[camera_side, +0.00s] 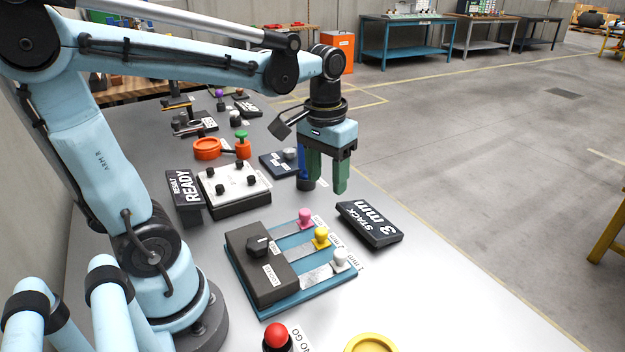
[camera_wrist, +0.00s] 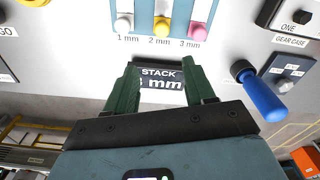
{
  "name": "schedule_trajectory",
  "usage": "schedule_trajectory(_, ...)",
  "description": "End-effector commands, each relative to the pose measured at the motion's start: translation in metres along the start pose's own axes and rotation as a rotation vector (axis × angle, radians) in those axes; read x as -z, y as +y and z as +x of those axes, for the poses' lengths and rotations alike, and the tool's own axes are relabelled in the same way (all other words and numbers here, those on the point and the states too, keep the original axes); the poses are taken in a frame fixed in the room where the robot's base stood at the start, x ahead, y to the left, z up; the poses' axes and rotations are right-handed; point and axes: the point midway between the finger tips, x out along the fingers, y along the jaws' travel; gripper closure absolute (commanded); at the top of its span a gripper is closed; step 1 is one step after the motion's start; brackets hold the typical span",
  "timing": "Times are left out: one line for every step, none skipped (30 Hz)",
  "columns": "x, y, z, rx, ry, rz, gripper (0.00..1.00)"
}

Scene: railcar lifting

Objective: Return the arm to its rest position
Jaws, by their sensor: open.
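My gripper (camera_side: 327,182) has two green fingers that point down, apart, with nothing seen between them. It hangs above the table at the right end of my stretched-out arm, behind the black "STACK 3 mm" sign (camera_side: 370,224). In the wrist view my gripper (camera_wrist: 160,66) shows its fingers spread on either side of that sign (camera_wrist: 161,78), which lies beyond them. A blue handle (camera_side: 302,162) stands just left of the fingers in the side view; it shows at the right in the wrist view (camera_wrist: 262,97).
A teal shim block (camera_side: 318,301) with pink, yellow and white knobs is in front. A "RESET READY" sign (camera_side: 184,195) and a white panel (camera_side: 233,184) are to the left. A red button (camera_side: 276,336) is near the front. Open floor lies right of the table.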

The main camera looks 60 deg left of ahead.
Motion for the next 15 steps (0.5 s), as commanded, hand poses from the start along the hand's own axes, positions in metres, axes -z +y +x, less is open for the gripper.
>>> schedule_trajectory(-0.004, 0.003, 0.001, -0.005, 0.034, 0.02, 0.46)
schedule_trajectory(-0.006, 0.005, 0.001, -0.009, 0.06, 0.034, 0.46)
schedule_trajectory(-0.009, 0.008, 0.002, -0.016, 0.102, 0.056, 0.46)
schedule_trajectory(-0.011, 0.011, 0.003, -0.021, 0.135, 0.073, 0.46)
schedule_trajectory(-0.013, 0.013, 0.004, -0.027, 0.171, 0.091, 0.46)
schedule_trajectory(-0.016, 0.017, 0.005, -0.034, 0.219, 0.116, 0.46)
schedule_trajectory(-0.018, 0.019, 0.006, -0.04, 0.255, 0.134, 0.46)
schedule_trajectory(-0.02, 0.022, 0.007, -0.046, 0.29, 0.15, 0.46)
schedule_trajectory(-0.022, 0.025, 0.009, -0.053, 0.335, 0.173, 0.46)
schedule_trajectory(-0.024, 0.027, 0.009, -0.058, 0.367, 0.189, 0.46)
schedule_trajectory(-0.025, 0.029, 0.01, -0.063, 0.397, 0.203, 0.46)
schedule_trajectory(-0.027, 0.031, 0.011, -0.069, 0.434, 0.221, 0.46)
schedule_trajectory(-0.028, 0.033, 0.012, -0.073, 0.459, 0.233, 0.46)
schedule_trajectory(-0.029, 0.035, 0.013, -0.077, 0.482, 0.244, 0.46)
schedule_trajectory(-0.03, 0.036, 0.014, -0.081, 0.508, 0.255, 0.46)
